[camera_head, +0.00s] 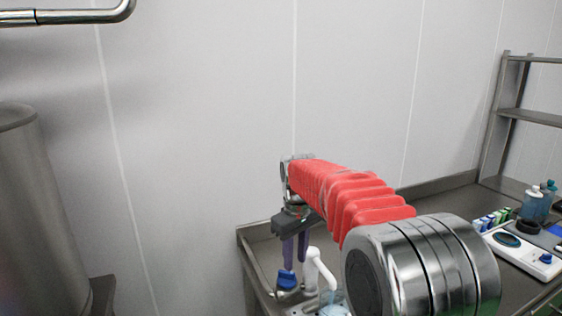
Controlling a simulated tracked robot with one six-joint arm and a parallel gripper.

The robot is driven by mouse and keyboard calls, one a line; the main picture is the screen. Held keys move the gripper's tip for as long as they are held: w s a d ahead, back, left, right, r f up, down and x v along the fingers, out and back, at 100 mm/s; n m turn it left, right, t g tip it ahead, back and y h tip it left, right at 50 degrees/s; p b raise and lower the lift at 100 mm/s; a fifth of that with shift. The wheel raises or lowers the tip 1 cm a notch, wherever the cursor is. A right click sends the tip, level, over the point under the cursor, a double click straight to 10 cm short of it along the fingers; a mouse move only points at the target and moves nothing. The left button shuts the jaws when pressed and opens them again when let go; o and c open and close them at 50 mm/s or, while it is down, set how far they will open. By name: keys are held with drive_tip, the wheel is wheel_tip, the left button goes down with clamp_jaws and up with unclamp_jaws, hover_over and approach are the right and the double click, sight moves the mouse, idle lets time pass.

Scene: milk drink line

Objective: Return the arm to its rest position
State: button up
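My arm, with a red bellows sleeve, reaches out over the steel table (258,262) from the lower right. My gripper (295,260) hangs downward at the arm's far end, with its two purple fingers pointing at the table. A small gap shows between the fingers from this side. A blue item (287,280) shows just below the left finger. I cannot tell whether it touches the finger or stands apart from it. My arm hides part of the table behind it.
A white pump-like spout (319,268) stands close to the right of the fingers. On the right are a white instrument (520,248), blue bottles (537,206), small coloured vials (492,221) and a steel shelf (530,115). A steel tank (40,215) stands left. Space above the arm is clear.

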drive_tip(key=s+d+r+m+t, duration=0.1)
drive_tip(key=s+d, duration=0.3)
drive_tip(key=s, duration=0.7)
drive_tip(key=s+d+r+m+t, duration=0.1)
drive_tip(key=s+d+m, duration=0.3)
drive_tip(key=s, duration=0.6)
drive_tip(key=s+d+r+m+t, duration=0.1)
drive_tip(key=s+d+m+t, duration=0.1)
drive_tip(key=s, duration=0.9)
drive_tip(key=shift+s+d+m+t, duration=0.3)
drive_tip(key=shift+d+m+t, duration=0.15)
drive_tip(key=shift+d, duration=0.55)
idle(3.8)
